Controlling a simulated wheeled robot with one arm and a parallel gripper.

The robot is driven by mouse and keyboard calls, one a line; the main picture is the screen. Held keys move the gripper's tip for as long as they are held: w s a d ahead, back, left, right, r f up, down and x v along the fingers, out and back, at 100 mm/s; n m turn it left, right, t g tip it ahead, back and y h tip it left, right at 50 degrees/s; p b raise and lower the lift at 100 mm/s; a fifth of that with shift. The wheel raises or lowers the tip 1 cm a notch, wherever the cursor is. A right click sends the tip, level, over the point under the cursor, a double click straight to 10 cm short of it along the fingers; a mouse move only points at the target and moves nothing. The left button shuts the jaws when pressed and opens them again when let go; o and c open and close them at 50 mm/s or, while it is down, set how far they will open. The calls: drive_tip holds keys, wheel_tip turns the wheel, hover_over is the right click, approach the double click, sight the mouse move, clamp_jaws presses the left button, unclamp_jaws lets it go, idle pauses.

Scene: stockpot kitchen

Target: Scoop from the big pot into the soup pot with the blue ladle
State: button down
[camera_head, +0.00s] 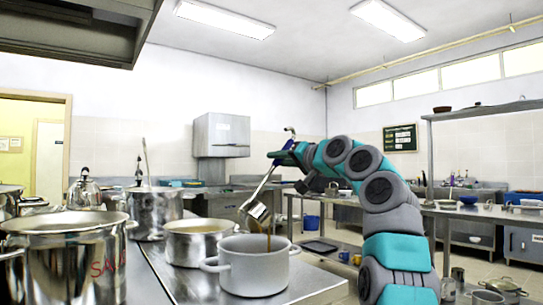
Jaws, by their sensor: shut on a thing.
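My gripper (281,157) is shut on the blue ladle, around the upper part of its handle. A thin brown stream (269,236) falls from the bowl into this pot. The big pot (75,265), shiny steel with red lettering, stands at the far left, with pale brown content showing at its top. The inside of the grey pot is mostly hidden by its wall.
A steel pot with brownish content (196,246) stands just behind the grey pot. The steel counter (150,284) has bare room between the big pot and the grey pot.

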drive_tip(key=shift+w+d+f+m, duration=0.3)
drive_tip(key=shift+w+d+m, duration=0.05)
drive_tip(key=shift+d+m, duration=0.2)
drive_tip(key=w+d+f+m+p, duration=0.3)
drive_tip(key=w+d+f+m, duration=0.3)
drive_tip(key=f+m, duration=0.4)
drive_tip(key=shift+w+d+f+p, duration=0.3)
drive_tip(key=shift+w+d+f, duration=0.1)
drive_tip(key=shift+d+f, duration=0.45)
drive_tip(key=shift+d+r+m, duration=0.1)
drive_tip(key=shift+m, duration=0.15)
drive_tip(key=shift+r, duration=0.1)
idle(1.9)
